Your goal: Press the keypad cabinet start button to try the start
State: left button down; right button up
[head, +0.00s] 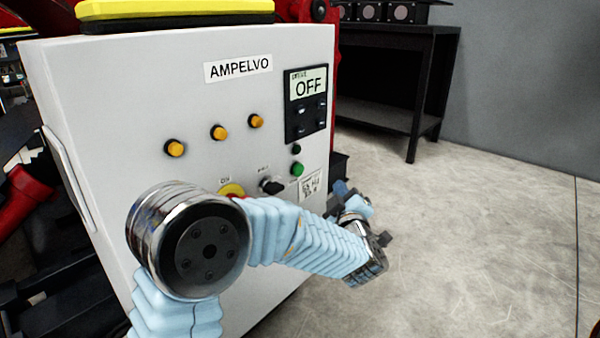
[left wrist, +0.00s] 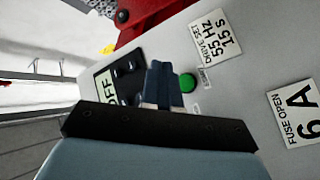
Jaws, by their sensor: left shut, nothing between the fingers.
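The pale grey cabinet (head: 110,100) labelled AMPELVO carries a dark keypad panel (head: 306,113) whose display (head: 308,84) reads OFF. A green button (head: 297,169) sits below the panel, under a small dark button (head: 296,149). My left gripper (head: 342,188) is shut and empty, in front of the cabinet's right side, lower right of the green button. In the left wrist view, its closed fingers (left wrist: 163,80) lie between the keypad panel (left wrist: 122,75) and the green button (left wrist: 188,82). I cannot tell whether they touch the cabinet. My right gripper is not in view.
Amber lamps (head: 218,132), a black selector knob (head: 272,185) and a yellow-ringed control (head: 231,190), partly behind my arm, are on the same face. A dark bench (head: 395,80) stands behind right. The floor (head: 480,230) at right is clear.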

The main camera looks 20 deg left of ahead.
aim_at(299, 170)
pick_arm(q)
jog(key=shift+a, duration=0.1)
jog(key=w+a, duration=0.3)
jog(key=a, duration=0.5)
jog(key=shift+a+f, duration=0.1)
dwell(2.0)
jog(key=shift+w+a+b, duration=0.15)
jog(key=shift+a+b, duration=0.2)
jog(key=shift+w+a, duration=0.15)
jog(key=shift+a, duration=0.3)
dwell(0.8)
jog(key=shift+d, duration=0.1)
jog(key=shift+s+d, duration=0.3)
jog(key=shift+d, duration=0.45)
